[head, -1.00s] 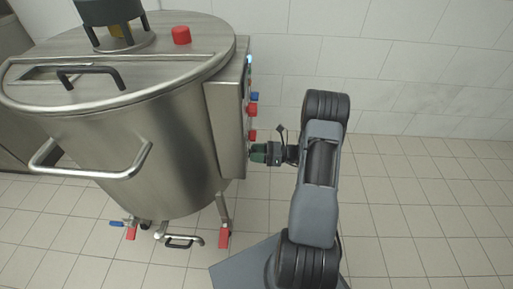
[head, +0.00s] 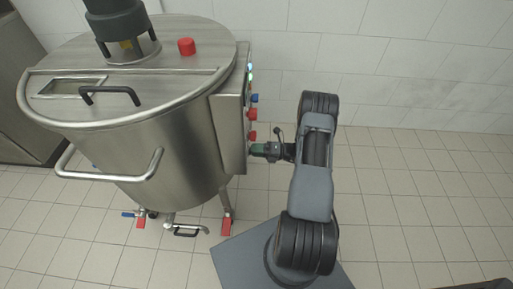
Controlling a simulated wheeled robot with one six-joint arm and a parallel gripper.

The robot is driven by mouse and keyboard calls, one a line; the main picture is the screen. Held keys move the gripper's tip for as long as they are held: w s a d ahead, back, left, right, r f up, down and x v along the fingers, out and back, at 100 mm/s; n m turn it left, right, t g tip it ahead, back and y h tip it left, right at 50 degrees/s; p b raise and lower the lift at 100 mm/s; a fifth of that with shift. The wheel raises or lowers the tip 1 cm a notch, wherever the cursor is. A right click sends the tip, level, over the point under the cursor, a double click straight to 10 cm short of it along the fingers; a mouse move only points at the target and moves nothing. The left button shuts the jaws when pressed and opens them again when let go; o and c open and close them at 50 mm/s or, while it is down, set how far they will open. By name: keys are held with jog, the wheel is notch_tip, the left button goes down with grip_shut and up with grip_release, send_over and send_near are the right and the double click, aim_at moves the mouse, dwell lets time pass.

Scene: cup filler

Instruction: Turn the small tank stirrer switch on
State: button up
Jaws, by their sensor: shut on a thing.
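The small steel tank (head: 150,160) stands at the left in the head view. Its control box (head: 231,125) is on the tank's right side, seen nearly edge-on. Red and blue knobs (head: 252,114) stick out from the box's right face. My gripper (head: 262,150) is at the lower part of that face, with its greenish fingertips against the panel. It is shut on a small part there, most likely a switch. The fingers and the viewing angle hide that part, so its position cannot be read. A green light (head: 250,77) shows near the top of the panel.
The tank's lid carries a dark motor (head: 122,22), a red cap (head: 186,46) and a black handle (head: 110,95). A steel side handle (head: 110,176) juts out in front. Tiled floor (head: 420,200) is free at the right, with a white tiled wall behind.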

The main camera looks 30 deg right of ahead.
jog(key=shift+f+m+p, duration=0.1)
jog(key=shift+m+p, duration=0.45)
jog(key=shift+m, duration=1.35)
jog(key=o, duration=0.9)
jog(key=shift+o, duration=0.2)
jog(key=v, duration=1.4)
jog(key=shift+w, duration=0.1)
